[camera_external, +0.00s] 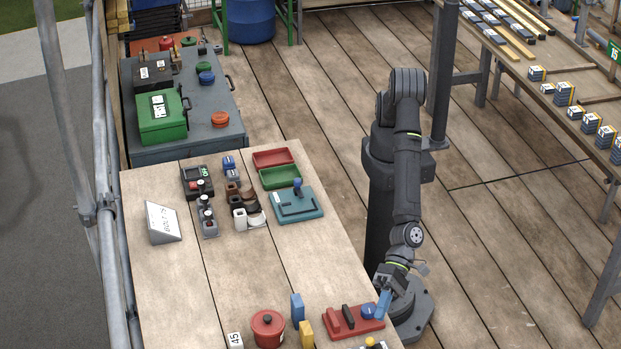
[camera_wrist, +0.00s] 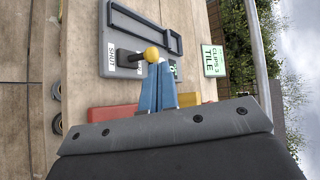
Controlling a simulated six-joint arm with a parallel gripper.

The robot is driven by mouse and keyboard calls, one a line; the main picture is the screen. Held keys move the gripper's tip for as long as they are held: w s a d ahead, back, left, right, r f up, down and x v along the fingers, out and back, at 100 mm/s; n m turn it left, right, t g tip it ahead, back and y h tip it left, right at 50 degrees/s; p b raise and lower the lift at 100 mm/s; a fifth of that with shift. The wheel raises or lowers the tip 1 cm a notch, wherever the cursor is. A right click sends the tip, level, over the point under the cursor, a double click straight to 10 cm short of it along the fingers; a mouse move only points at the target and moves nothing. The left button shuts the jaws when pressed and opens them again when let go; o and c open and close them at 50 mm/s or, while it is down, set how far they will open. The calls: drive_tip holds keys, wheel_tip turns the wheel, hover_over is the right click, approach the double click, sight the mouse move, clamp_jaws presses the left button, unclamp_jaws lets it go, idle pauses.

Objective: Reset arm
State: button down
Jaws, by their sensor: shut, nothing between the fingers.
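My gripper (camera_external: 383,303) is at the lower right of the wooden table in the outside view, with blue fingers pointing down near the red tray. In the wrist view its blue fingers (camera_wrist: 157,88) are together with nothing seen between them. A yellow knob (camera_wrist: 151,54) on a dark lever shows just beyond the fingertips; I cannot tell whether they touch. The lever belongs to a grey panel (camera_wrist: 126,28) with a slot and a label reading SHUT.
The table's middle (camera_external: 255,270) is clear.

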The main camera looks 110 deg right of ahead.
drive_tip(key=shift+w+a+f+n+t, duration=0.15)
drive_tip(key=shift+a+f+t, duration=0.15)
drive_tip(key=shift+f, duration=0.3)
drive_tip(key=shift+s+a+f+n+t, duration=0.1)
drive_tip(key=shift+a+f+n+t, duration=0.15)
drive_tip(key=shift+f, duration=0.35)
drive_tip(key=shift+a+f, duration=0.1)
drive_tip(key=shift+f, duration=0.25)
drive_tip(key=shift+s+a+f+n+t+y, duration=0.25)
drive_tip(key=shift+s+f+n+t+y, duration=0.5)
drive_tip(key=shift+s+f+t, duration=0.35)
drive_tip(key=v, duration=1.3)
drive_tip(key=s+a+r+n+g+y, duration=0.1)
drive_tip(key=s+a+r+n+g, duration=0.1)
drive_tip(key=a, duration=0.4)
drive_tip(key=shift+s+r+n+g, duration=0.3)
drive_tip(key=shift+s+n+g, duration=0.4)
drive_tip(key=shift+n+g, duration=0.3)
